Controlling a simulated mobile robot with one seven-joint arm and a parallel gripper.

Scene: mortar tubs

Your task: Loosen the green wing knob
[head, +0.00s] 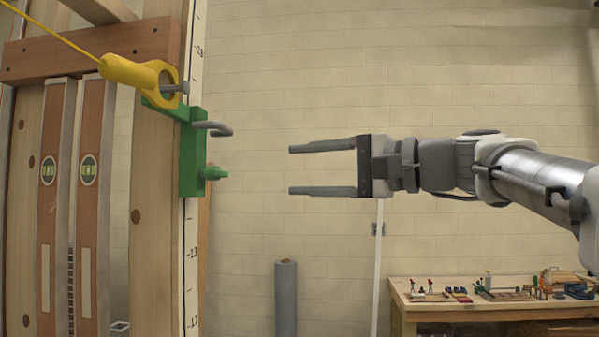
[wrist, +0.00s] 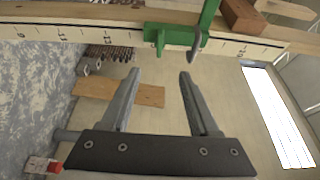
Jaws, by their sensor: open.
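The green wing knob (head: 213,173) sticks out to the right from the lower end of a green bracket (head: 189,150) on a marked wooden post. A green part near the top of the wrist view (wrist: 159,42) looks like the same knob, ahead of the fingertips. My gripper (head: 290,170) is open and empty, level with the knob and to its right, with a clear gap between them. In the wrist view its two fingers (wrist: 159,73) point toward the bracket. The wings of the knob are too small to make out clearly.
A grey hook (head: 215,128) juts from the bracket above the knob. A yellow ring tool (head: 140,75) with a yellow line hangs on a peg above. Two spirit levels (head: 92,200) stand at left. A workbench (head: 450,312) with tools is at lower right.

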